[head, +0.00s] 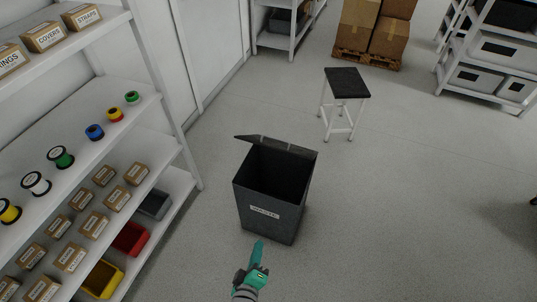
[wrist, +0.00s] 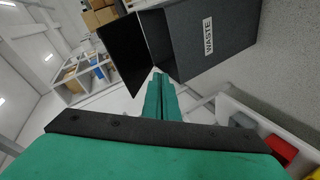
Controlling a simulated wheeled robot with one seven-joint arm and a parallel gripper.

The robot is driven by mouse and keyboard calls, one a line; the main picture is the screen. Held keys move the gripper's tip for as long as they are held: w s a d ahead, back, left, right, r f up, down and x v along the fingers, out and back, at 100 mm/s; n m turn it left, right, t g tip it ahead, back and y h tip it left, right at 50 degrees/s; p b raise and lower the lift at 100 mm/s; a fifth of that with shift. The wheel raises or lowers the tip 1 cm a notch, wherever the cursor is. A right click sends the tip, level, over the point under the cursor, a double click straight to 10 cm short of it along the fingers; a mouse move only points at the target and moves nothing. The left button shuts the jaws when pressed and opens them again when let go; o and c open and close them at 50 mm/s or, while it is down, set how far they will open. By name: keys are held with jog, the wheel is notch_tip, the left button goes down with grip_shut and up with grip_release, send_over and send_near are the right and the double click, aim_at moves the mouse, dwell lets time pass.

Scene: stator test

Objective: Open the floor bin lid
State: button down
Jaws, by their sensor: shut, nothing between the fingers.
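The floor bin (head: 270,199) is a dark grey box with a white label, standing upright on the floor in the middle of the head view. Its lid (head: 277,144) is raised at the back, and the dark inside of the bin shows. In the wrist view the bin (wrist: 222,52) is seen turned, with its "WASTE" label, and the dark lid (wrist: 122,55) stands away from the opening. My green gripper (head: 258,251) is in front of the bin, near its front face. In the wrist view its fingers (wrist: 159,78) are together and empty. Whether they touch the bin cannot be told.
A white shelf unit (head: 150,112) with spools, small boxes and coloured trays stands on the left. A black-topped stool (head: 347,83) stands behind the bin to the right. Cartons on a pallet (head: 366,59) and more shelves are farther back.

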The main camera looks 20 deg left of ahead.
aim_at(282, 141)
jog(key=w+a+n+g, duration=0.1)
jog(key=w+a+n, duration=0.3)
jog(key=w+n, duration=0.25)
jog(key=w+a+n, duration=0.4)
jog(key=w+n, duration=0.1)
jog(key=w, duration=0.2)
jog(key=w+a+r+n+h, duration=0.1)
jog(key=w+n, duration=0.9)
jog(key=w, duration=1.3)
jog(key=shift+r+h, duration=0.65)
jog(key=shift+h, duration=0.05)
jog(key=shift+w, duration=0.2)
